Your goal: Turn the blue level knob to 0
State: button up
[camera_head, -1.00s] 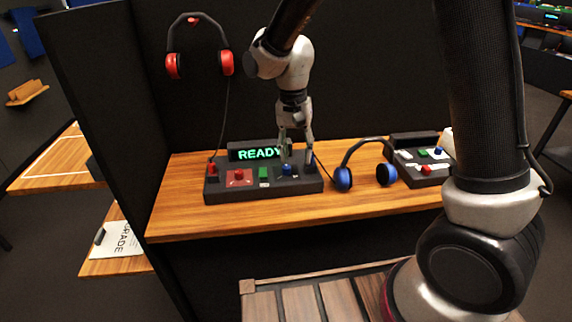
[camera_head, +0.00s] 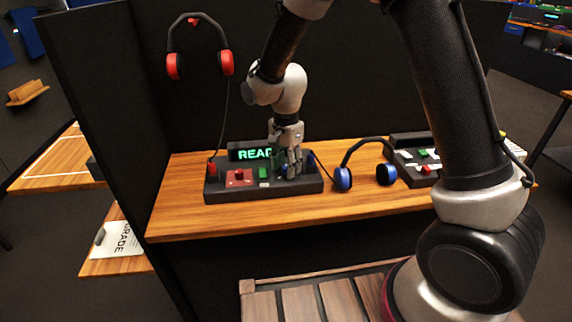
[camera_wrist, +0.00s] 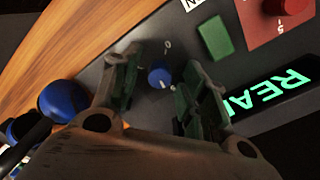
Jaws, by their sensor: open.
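The blue level knob (camera_wrist: 160,74) is on the dark control panel (camera_head: 215,193), and in the wrist view it sits between my two open fingers, apart from both. A "0" mark shows on the panel just above it in that view. The way the knob points is hard to make out. My gripper (camera_wrist: 160,90) is open over the knob, pointing down. In the head view my gripper (camera_head: 290,172) covers most of the knob and part of the green READY display (camera_head: 252,154).
A green button (camera_head: 263,173) and a red knob (camera_head: 239,175) on a red plate are left of the blue knob. Blue headphones (camera_head: 343,179) lie right of the panel, near a second panel (camera_head: 412,175). Red headphones (camera_head: 172,66) hang on the wall.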

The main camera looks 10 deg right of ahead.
jog(key=shift+f, duration=0.1)
grip_shut()
